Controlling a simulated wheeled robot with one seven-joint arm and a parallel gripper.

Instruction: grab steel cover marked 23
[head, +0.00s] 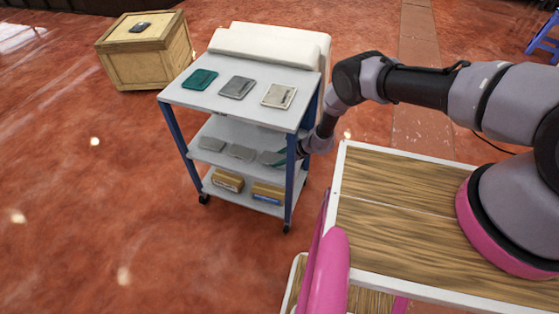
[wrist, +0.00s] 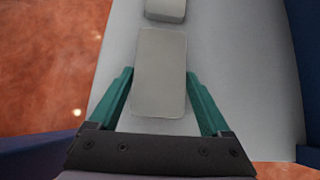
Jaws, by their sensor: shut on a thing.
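A grey, plain rectangular cover (wrist: 160,85) with rounded corners lies on the middle shelf in the wrist view; no mark is readable on it. My gripper (wrist: 159,76) has its teal fingers along the cover's two long sides and is shut on it. In the head view my gripper (head: 282,158) reaches into the right end of the middle shelf of a cart, and a grey cover (head: 269,158) shows at its tip. Two more grey covers (head: 241,152) (head: 211,144) lie to its left. No number can be read on any of them.
The cart's top (head: 220,103) holds a teal plate (head: 200,79), a grey plate (head: 237,87) and a pale plate (head: 279,96). Blue posts (head: 290,170) frame the shelf opening. Boxes (head: 228,181) sit on the bottom shelf. A wooden crate (head: 150,68) stands behind left.

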